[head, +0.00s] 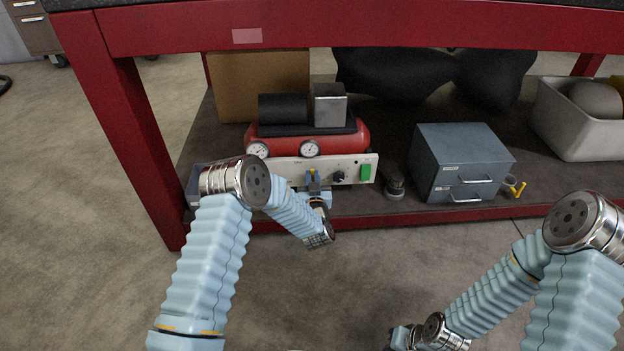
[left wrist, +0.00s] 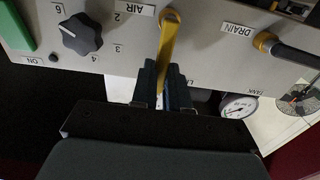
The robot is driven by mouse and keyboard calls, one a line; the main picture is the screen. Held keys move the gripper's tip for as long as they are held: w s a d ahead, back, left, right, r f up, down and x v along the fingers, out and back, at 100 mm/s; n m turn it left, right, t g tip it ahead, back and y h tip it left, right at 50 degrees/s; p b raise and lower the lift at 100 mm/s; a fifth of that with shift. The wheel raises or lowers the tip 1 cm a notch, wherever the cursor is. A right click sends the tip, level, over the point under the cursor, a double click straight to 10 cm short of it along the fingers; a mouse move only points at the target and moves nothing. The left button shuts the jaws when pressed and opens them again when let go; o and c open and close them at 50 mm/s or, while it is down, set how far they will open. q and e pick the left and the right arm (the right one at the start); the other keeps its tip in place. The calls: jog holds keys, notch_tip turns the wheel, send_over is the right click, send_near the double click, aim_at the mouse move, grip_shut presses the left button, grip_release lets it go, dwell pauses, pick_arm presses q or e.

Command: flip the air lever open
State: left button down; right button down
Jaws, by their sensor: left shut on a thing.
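The yellow air lever (left wrist: 168,38) is on the grey panel (left wrist: 200,60), beside the AIR label. In the left wrist view its pivot is at the top and its handle runs down between my fingers. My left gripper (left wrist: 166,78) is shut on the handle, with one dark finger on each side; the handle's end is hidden. In the head view the left gripper (head: 313,186) is in front of the compressor panel (head: 360,172), with a bit of yellow showing. My right gripper (head: 402,338) is at the bottom edge, partly cut off, its jaws unclear.
Beside the lever are a black numbered knob (left wrist: 80,34), a green switch (left wrist: 14,28) and a DRAIN lever with black handle (left wrist: 295,52). The red compressor tank (head: 350,135) is behind the panel. A grey drawer box (head: 460,160) stands right on the shelf, beneath the red table beam (head: 400,28).

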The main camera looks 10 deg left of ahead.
pick_arm(q)
jog(key=shift+f, duration=0.1)
jog(key=c, duration=1.1)
grip_release()
jog(key=p+v, duration=0.1)
jog(key=v, duration=1.3)
jog(key=shift+w, duration=0.1)
jog(key=s+f+g+h+p, duration=0.1)
jog(key=s+g+h+p, duration=0.2)
jog(key=s, duration=0.5)
jog(key=s+f+g+h+p, duration=0.1)
jog(key=s+g+h+p, duration=0.2)
jog(key=s+g+p, duration=0.2)
jog(key=s+f+m+g+h+p, duration=0.1)
jog(key=s+g+p, duration=0.3)
jog(key=s+g, duration=0.4)
jog(key=shift+s+d+g+h, duration=0.15)
jog(key=shift+s+h, duration=0.3)
jog(key=shift+s, duration=0.85)
jog(key=shift+s+d+g+h, duration=0.15)
jog(key=shift+s+h, duration=0.3)
jog(key=shift+s, duration=0.8)
